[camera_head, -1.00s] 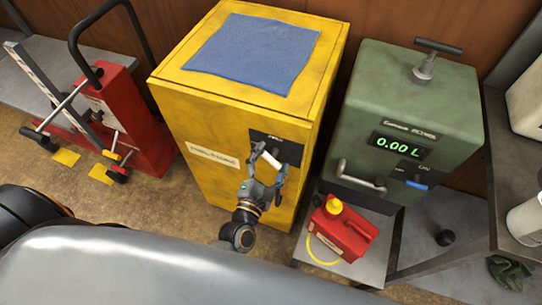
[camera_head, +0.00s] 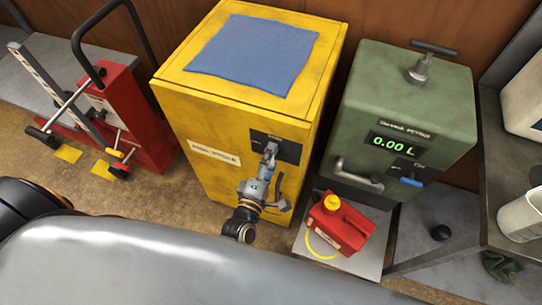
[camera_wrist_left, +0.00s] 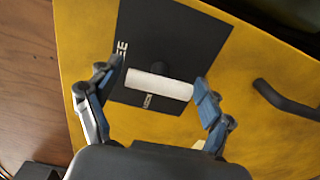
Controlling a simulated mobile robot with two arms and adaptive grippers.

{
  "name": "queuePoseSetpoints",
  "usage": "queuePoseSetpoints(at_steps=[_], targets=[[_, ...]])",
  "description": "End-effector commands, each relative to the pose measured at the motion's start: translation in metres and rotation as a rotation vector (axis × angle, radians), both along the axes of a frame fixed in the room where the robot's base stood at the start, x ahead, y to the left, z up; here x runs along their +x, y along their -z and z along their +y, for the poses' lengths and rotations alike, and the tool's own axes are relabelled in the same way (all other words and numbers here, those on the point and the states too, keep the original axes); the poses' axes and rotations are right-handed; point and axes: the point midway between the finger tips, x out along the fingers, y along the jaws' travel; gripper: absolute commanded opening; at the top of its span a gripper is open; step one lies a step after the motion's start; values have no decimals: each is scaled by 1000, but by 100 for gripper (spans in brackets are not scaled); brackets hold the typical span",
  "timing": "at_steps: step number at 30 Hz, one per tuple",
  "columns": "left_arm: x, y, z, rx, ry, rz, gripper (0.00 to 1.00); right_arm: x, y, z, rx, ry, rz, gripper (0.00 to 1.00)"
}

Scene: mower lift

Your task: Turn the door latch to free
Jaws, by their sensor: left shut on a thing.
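The door latch is a white bar handle (camera_wrist_left: 160,84) on a dark plate (camera_wrist_left: 185,45) marked LOCK and, partly hidden, FREE. The plate is on the front of the yellow cabinet (camera_head: 222,130). In the left wrist view the bar lies nearly level, with the LOCK label just below it. My left gripper (camera_wrist_left: 157,75) has one finger at each end of the bar and is shut on it lengthwise. In the head view my left gripper (camera_head: 272,160) covers most of the latch, and the dark plate (camera_head: 288,149) shows beside it. My right gripper is out of view.
A dark door handle (camera_wrist_left: 285,105) stands right of the latch. A blue cloth (camera_head: 253,55) lies on the cabinet. Right are a green dispenser (camera_head: 410,100) reading 0.00 L and a red fuel can (camera_head: 340,225) on a low stand. A red lift (camera_head: 125,120) stands left.

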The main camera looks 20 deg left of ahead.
Motion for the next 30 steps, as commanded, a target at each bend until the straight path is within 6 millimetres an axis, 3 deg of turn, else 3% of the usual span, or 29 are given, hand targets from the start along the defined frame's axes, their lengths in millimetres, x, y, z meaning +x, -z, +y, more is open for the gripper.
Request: queuePoseSetpoints(at_steps=[18,19,21,30], targets=[[1,-1,0,43,0,-5,49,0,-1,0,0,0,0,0],[1,-1,0,43,0,-5,85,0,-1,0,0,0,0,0],[1,-1,0,42,0,-4,99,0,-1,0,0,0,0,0],[0,0,0,40,0,-2,100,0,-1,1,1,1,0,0]])
